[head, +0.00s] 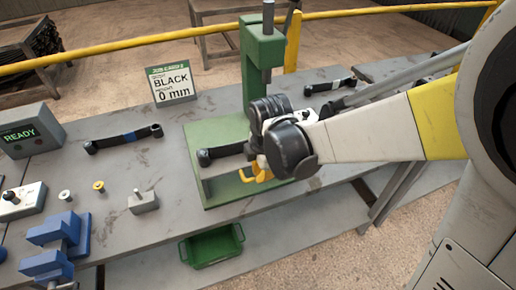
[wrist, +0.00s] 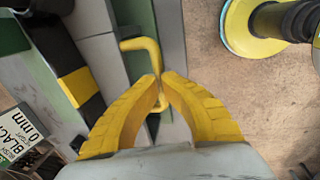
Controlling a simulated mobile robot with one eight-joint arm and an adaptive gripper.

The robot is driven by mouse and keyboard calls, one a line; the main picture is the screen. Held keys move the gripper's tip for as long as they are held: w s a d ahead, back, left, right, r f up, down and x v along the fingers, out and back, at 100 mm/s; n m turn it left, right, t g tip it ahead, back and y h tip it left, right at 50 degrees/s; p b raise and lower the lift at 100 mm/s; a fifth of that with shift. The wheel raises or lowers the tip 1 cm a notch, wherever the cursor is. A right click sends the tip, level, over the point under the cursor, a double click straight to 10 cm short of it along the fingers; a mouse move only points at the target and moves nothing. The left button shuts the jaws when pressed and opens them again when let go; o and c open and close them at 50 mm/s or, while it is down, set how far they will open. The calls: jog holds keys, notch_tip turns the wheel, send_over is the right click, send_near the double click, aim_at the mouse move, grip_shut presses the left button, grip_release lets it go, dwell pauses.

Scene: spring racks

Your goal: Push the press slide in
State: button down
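The green press (head: 262,60) stands on the bench, with its flat green base (head: 215,185) in front of the column. A yellow bent handle (wrist: 146,46) sits at the edge of the green and grey slide (wrist: 140,85) in the wrist view. My gripper (wrist: 160,82) has its two yellow fingers drawn together at the tips around the handle's bar, which shows between them. In the head view my gripper (head: 262,170) is at the press's right front side, partly hidden by my wrist. A black bar (head: 222,151) lies on the press; its yellow band shows in the wrist view (wrist: 78,87).
More black bars lie left (head: 124,138) and right (head: 330,86) of the press. A READY box (head: 30,132), blue vise (head: 58,238) and small parts are left. A green bin (head: 212,247) is below.

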jog(key=w+a, duration=0.2)
jog(key=w, duration=0.6)
jog(key=w+a, duration=0.2)
jog(key=w, duration=0.6)
jog(key=shift+a, duration=0.35)
jog(key=shift+w, duration=0.1)
jog(key=c, duration=1.5)
grip_release()
jog(key=shift+w+f, duration=0.15)
jog(key=shift+w, duration=0.05)
jog(key=shift+o, duration=0.2)
jog(key=shift+s, duration=0.1)
notch_tip(320, 180, up, 12)
jog(key=s, duration=0.2)
jog(key=shift+d, duration=0.3)
